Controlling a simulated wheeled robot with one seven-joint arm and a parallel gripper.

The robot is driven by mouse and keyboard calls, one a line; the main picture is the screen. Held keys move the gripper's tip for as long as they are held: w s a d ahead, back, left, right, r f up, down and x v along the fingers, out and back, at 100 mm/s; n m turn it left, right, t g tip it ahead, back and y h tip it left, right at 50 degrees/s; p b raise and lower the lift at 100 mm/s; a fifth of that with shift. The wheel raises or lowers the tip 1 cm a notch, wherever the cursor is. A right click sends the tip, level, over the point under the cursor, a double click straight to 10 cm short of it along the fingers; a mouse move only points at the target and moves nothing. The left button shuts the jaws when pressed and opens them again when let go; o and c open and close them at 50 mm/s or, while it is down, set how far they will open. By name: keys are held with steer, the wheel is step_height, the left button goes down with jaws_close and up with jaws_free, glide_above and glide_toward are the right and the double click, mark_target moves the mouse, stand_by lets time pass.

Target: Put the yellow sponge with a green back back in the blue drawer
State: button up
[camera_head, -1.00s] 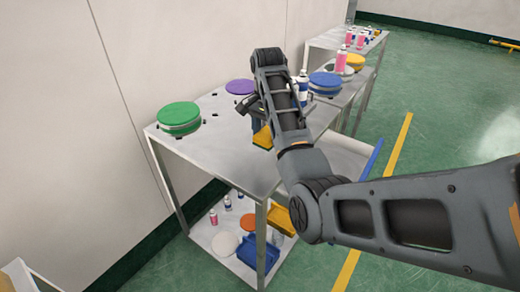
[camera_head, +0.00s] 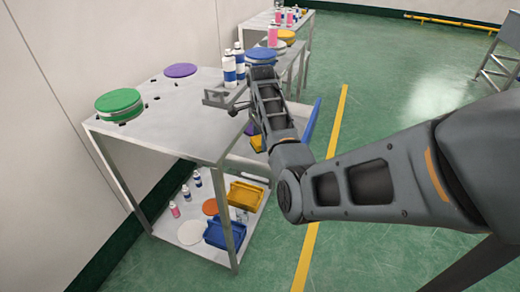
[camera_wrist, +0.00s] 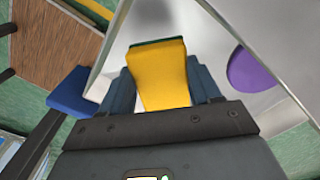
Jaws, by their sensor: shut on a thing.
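The yellow sponge (camera_wrist: 158,75) with a green back is held between the fingers of my gripper (camera_wrist: 160,85) in the wrist view. Its green edge shows at the far end. In the head view a small yellow part of the sponge (camera_head: 257,143) shows beside my arm, near the table's right edge; my arm hides much of the gripper. The blue drawer stands pulled out from the table's right side; its blue front (camera_head: 312,121) shows in the head view, and a blue panel that looks like it (camera_wrist: 71,91) is at left in the wrist view. The sponge's height over the drawer is unclear.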

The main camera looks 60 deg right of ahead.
mark_target(261, 152)
steer(key=shift+f, duration=3.25)
steer(key=shift+f, duration=0.1)
steer(key=o, duration=1)
step_height(261, 152, up, 12)
steer(key=shift+r, duration=0.15)
